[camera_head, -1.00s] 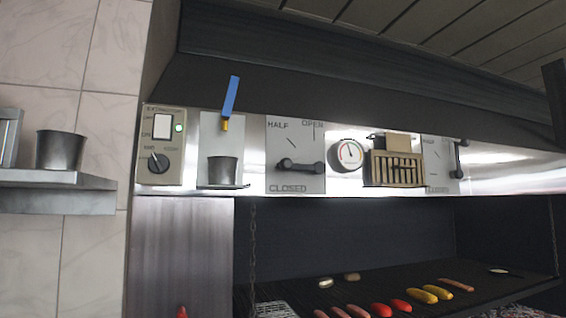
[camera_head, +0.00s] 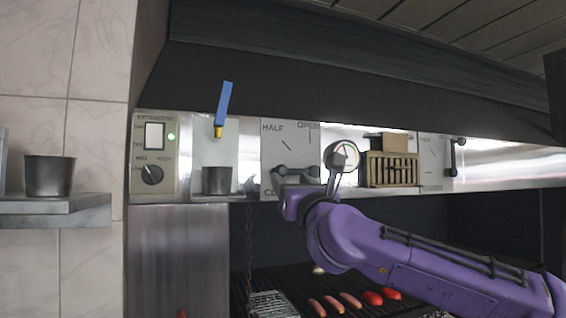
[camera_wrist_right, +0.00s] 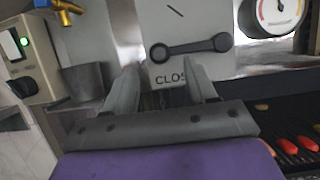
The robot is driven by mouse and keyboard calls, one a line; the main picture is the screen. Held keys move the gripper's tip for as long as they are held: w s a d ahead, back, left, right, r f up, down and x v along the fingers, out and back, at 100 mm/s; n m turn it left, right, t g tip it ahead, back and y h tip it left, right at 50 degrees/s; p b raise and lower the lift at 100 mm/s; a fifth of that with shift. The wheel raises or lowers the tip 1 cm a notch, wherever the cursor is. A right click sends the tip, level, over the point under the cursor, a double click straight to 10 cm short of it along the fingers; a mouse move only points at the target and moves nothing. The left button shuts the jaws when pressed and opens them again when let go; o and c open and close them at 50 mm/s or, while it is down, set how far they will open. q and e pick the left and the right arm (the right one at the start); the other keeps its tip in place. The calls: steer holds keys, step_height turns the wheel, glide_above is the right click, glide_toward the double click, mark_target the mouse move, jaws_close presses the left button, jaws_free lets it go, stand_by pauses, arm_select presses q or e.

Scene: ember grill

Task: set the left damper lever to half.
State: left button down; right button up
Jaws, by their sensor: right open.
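The left damper lever (camera_head: 298,171) is a dark bar on a pale plate (camera_head: 273,146) marked HALF, OPEN and CLOSED. It lies nearly level, its handle end to the left, above the CLOSED label. It also shows whole in the right wrist view (camera_wrist_right: 190,47). My right gripper (camera_head: 294,183) is open and empty, just in front of and below the lever, partly hiding it in the head view. In the right wrist view its fingers (camera_wrist_right: 164,72) point up toward the lever's handle end; I cannot tell whether they touch. My left gripper is not in view.
A round gauge (camera_head: 341,157) sits right of the plate, partly covered by my right arm. A metal cup (camera_head: 217,181) and blue-handled tap (camera_head: 223,104) are left of it. A second damper lever (camera_head: 454,157) stands upright farther right. Food lies on the grill below.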

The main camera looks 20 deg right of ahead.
mark_target(283, 172)
steer(key=p+x, duration=0.1)
steer(key=x, duration=0.1)
steer(key=p+x, duration=0.2)
steer(key=x, duration=0.1)
steer(key=shift+r, duration=0.35)
steer(key=shift+w, duration=0.45)
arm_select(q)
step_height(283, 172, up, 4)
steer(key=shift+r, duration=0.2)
arm_select(e)
steer(key=shift+w+f, duration=0.1)
